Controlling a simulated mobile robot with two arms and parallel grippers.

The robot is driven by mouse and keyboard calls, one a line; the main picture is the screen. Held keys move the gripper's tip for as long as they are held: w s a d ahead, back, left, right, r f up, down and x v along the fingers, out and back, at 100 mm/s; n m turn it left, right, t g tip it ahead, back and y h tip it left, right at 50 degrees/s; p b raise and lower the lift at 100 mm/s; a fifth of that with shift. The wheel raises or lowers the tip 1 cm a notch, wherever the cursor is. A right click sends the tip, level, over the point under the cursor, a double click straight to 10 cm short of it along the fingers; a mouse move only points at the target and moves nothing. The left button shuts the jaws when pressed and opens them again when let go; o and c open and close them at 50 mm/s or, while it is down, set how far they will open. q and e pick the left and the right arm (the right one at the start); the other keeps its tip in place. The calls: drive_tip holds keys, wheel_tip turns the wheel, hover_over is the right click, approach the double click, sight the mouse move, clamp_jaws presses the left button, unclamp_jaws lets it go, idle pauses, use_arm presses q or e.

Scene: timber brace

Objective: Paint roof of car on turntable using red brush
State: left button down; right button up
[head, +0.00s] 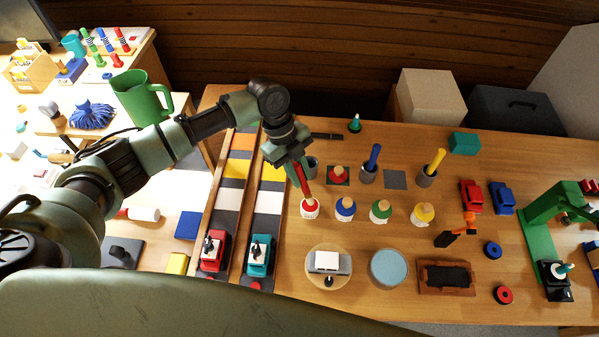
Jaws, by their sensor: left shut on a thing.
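My left gripper (293,157) is shut on the red brush (303,179), gripping its upper handle. The brush points down at the red paint pot (310,210), and its lower end meets the pot's opening in the picture; I cannot tell how deep it is, and its bristles are hidden. The round wooden turntable (313,280) stands in front of the pots, with a small car (344,265) on it; the car has a white roof (327,260). My right gripper is not in view.
Blue (345,209), green (381,212) and yellow (423,215) pots stand right of the red one. Behind them are cups holding a blue brush (374,157) and a yellow brush (435,161). A light blue disc (389,269) lies right of the turntable. Toy cars on lanes stand left.

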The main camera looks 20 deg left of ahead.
sight(299, 167)
use_arm(q)
drive_tip(key=shift+f+b, duration=0.35)
drive_tip(key=shift+f, duration=0.2)
idle(1.0)
idle(1.1)
wheel_tip(299, 167, up, 7)
drive_tip(key=p, duration=0.6)
idle(0.3)
idle(0.7)
